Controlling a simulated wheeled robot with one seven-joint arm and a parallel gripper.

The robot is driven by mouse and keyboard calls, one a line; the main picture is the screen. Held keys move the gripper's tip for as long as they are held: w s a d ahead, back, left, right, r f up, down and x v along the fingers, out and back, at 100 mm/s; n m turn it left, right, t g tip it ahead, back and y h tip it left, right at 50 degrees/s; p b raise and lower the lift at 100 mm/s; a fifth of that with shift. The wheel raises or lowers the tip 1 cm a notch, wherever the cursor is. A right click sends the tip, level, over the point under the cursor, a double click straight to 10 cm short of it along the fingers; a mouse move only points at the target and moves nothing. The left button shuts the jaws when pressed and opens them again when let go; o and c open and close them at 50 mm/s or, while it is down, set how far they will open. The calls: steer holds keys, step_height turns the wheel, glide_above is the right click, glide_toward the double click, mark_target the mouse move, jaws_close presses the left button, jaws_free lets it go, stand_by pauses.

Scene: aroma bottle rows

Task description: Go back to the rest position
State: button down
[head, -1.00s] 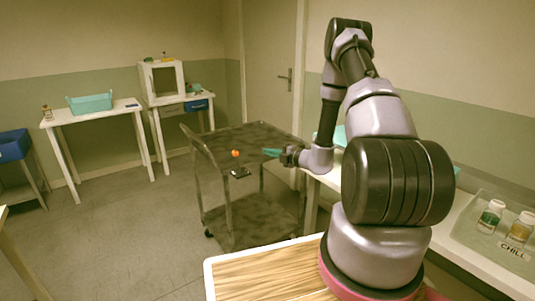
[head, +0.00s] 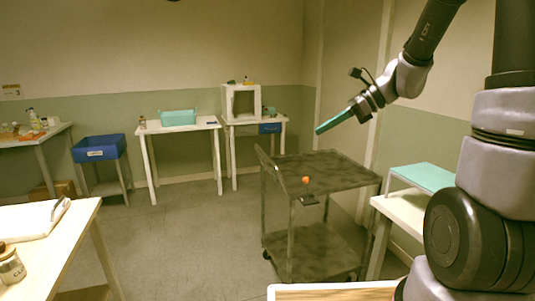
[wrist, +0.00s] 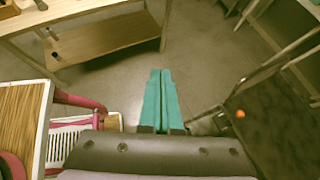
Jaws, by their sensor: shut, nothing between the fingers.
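My arm reaches in from the right of the head view, well clear of the tables.
A white table with a teal bin (head: 178,118), a white box frame (head: 242,101) and a blue bin (head: 98,148) stand farther back. A pale table (head: 60,225) is at left. Open floor lies between.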

steer(key=s+d+r+n+t+h, duration=0.2)
steer(key=s+d+r+n+h, duration=0.2)
steer(key=s+n, duration=0.3)
steer(key=s+d+r+n+t+h, duration=0.3)
steer(key=s+d+r+n+h, duration=0.1)
steer(key=s+n, duration=0.4)
steer(key=shift+s+d+r+n+h, duration=0.3)
steer(key=shift+d+r+n, duration=0.35)
steer(key=shift+r, duration=0.25)
